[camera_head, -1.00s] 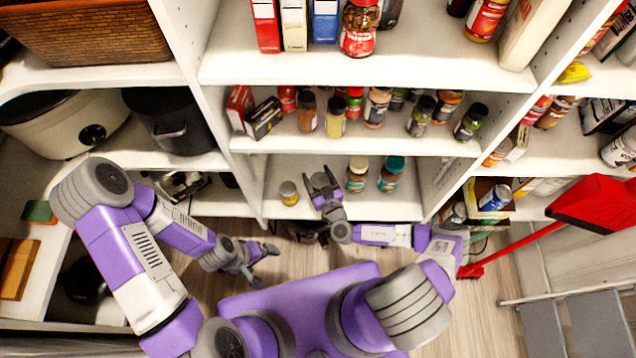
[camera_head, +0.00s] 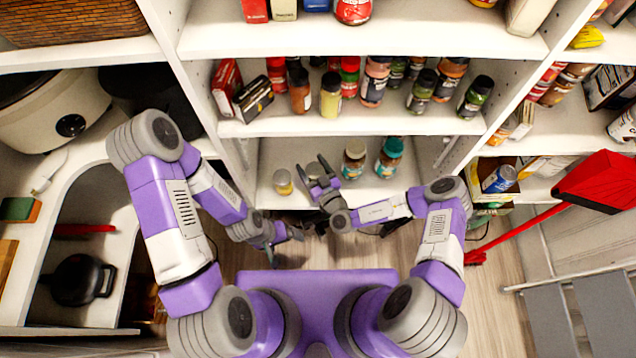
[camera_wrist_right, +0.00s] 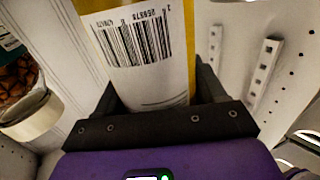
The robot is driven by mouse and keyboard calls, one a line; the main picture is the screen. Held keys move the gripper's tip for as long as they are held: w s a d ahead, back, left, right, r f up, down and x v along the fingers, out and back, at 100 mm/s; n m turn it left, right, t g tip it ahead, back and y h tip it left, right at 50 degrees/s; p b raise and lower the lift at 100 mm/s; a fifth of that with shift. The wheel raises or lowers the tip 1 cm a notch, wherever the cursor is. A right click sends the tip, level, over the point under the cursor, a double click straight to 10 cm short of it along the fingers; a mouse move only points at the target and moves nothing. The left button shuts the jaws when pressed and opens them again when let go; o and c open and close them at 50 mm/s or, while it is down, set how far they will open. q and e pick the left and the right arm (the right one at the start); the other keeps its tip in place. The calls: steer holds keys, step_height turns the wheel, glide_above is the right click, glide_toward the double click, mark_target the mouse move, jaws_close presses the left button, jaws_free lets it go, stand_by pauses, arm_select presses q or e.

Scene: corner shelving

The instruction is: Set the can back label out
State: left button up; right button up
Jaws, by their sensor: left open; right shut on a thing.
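The can (camera_wrist_right: 145,50) fills the upper middle of the right wrist view. A white label panel with a barcode and small print faces my wrist camera, with yellow at its right edge. The print appears upside down there. My right gripper (camera_head: 318,172) is shut on the can, at the lowest visible shelf bay; the can is mostly hidden by the fingers in the head view. My left gripper (camera_head: 284,236) is open and empty, lower down in front of the shelving.
On the same shelf (camera_head: 268,158), a small yellow-labelled can (camera_head: 282,182) stands left of my right gripper. Several jars crowd the shelf above. A red broom (camera_head: 530,225) leans at the right.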

step_height(320, 180, down, 7)
steer(key=shift+r+b, duration=0.2)
steer(key=shift+b, duration=1.05)
steer(key=shift+r, duration=0.1)
steer(key=o, duration=1.3)
steer(key=p+v, duration=0.3)
steer(key=v, duration=0.9)
